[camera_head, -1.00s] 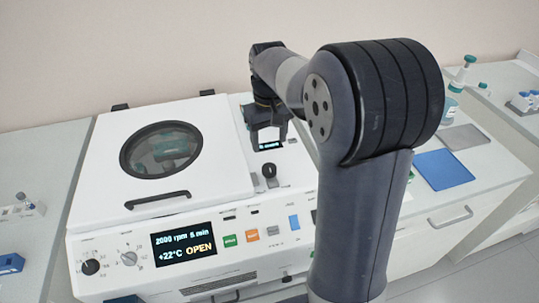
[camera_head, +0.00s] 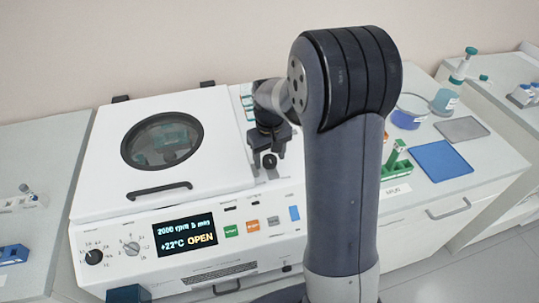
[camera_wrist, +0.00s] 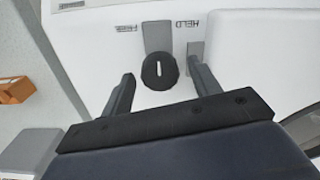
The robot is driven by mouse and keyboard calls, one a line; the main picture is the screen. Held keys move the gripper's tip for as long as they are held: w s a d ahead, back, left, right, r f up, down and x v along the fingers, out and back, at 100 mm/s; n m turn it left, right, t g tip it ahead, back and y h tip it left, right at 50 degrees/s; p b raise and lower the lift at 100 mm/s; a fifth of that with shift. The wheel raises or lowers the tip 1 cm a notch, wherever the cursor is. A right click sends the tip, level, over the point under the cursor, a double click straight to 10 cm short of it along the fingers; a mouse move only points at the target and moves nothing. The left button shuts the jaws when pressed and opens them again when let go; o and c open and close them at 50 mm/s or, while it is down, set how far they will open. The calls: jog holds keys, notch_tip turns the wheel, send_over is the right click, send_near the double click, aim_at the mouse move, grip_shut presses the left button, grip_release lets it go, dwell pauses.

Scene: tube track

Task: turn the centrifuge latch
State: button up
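The centrifuge (camera_head: 100,200) is a white machine with a round dark window in its lid (camera_head: 210,120); its display (camera_head: 186,236) reads OPEN. The latch is a black round knob (camera_head: 269,161) right of the lid. In the wrist view the knob (camera_wrist: 160,70) carries a white line mark, upright in the picture, in front of a grey plate. My gripper (camera_head: 270,146) is at the knob. In the wrist view my gripper (camera_wrist: 162,88) is open, with one finger on each side of the knob and visible gaps to both. Nothing is held.
A label reading HELD (camera_wrist: 198,22) is by a second grey plate. My arm hides part of the front panel.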

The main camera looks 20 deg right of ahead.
jog(key=c, duration=0.9)
jog(key=shift+m, duration=0.3)
jog(key=m, duration=0.3)
jog(key=shift+m, duration=0.3)
jog(key=m, duration=0.4)
jog(key=shift+b, duration=0.35)
jog(key=m, duration=0.9)
jog(key=shift+m, duration=0.3)
jog(key=o, duration=1)
